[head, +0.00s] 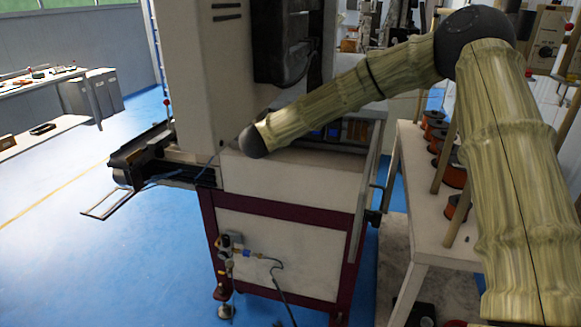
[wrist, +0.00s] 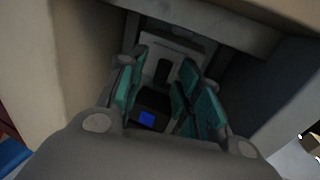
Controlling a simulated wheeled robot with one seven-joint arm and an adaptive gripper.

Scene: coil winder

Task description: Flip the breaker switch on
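In the wrist view, a light grey plate (wrist: 151,58) carries a dark upright lever (wrist: 162,73), which looks like the breaker switch. It sits inside a shadowed recess. My gripper (wrist: 166,66) has teal-padded fingers, which are spread open on either side of the lever in the picture. I cannot tell whether either finger touches it, or which position the lever is in. A dark box with a blue square (wrist: 147,118) shows below the lever, between the fingers. In the head view, the gripper and switch are hidden by the winder machine (head: 290,180) and my arm.
A bench with orange spools (head: 452,172) stands right of the machine. A black part with a wire frame (head: 108,203) sticks out at left. Blue floor is clear at left.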

